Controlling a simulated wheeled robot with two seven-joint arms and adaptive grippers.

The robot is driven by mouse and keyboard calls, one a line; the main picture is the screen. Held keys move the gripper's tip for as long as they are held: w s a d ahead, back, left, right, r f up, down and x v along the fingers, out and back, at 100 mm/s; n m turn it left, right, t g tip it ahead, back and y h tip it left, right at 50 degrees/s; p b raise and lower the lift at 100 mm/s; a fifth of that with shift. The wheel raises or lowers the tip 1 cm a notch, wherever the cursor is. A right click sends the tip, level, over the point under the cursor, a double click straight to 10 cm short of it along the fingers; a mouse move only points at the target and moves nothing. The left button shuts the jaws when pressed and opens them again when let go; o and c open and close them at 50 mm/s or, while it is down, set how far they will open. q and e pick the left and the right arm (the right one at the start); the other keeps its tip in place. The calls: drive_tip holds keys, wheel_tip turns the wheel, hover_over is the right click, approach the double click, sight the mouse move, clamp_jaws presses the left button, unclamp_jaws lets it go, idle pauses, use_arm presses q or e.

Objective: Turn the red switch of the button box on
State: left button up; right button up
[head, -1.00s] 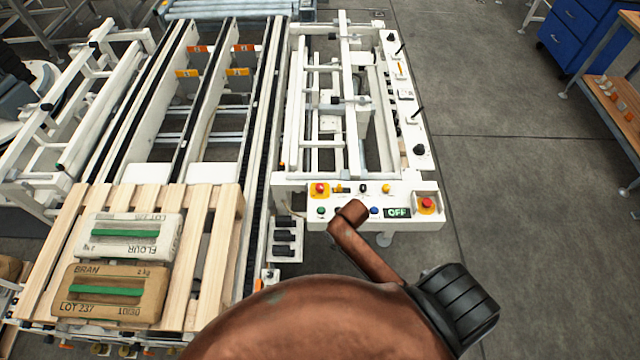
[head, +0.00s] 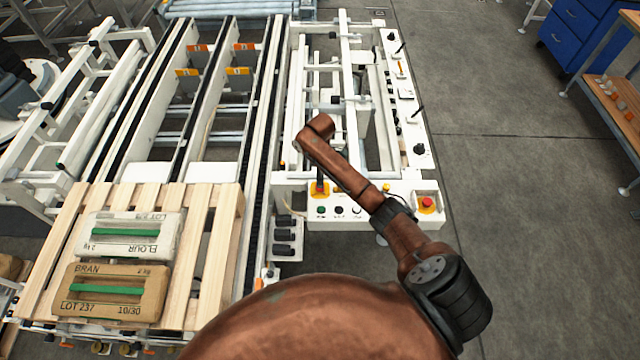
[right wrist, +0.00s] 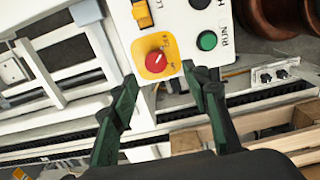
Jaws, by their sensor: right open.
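The button box (head: 345,222) is a white panel at the front of the white frame in the head view. Its red switch (right wrist: 156,62) is a round red knob with a pale mark on a yellow plate, clear in the right wrist view. In the head view my right arm and gripper partly cover the switch and its yellow plate (head: 318,195). My right gripper (right wrist: 160,76) is open, its dark green fingers on either side just short of the knob, with nothing between them. I cannot tell whether they touch the panel. My left gripper is not in view.
A green button (right wrist: 207,40) sits beside the switch. A red button on yellow (head: 426,204) is at the box's right end. My arm hides the lit display. A pallet (head: 215,240) with flour and bran bags stands at left.

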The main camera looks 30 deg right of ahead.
drive_tip(key=shift+w+d+r, duration=0.2)
drive_tip(key=shift+w+r, duration=0.05)
drive_tip(key=shift+f, duration=0.25)
wheel_tip(320, 180, down, 7)
drive_tip(key=shift+b, duration=0.35)
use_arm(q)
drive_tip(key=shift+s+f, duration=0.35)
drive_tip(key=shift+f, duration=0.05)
use_arm(e)
drive_tip(key=c, duration=1.2)
drive_tip(key=shift+o, duration=0.2)
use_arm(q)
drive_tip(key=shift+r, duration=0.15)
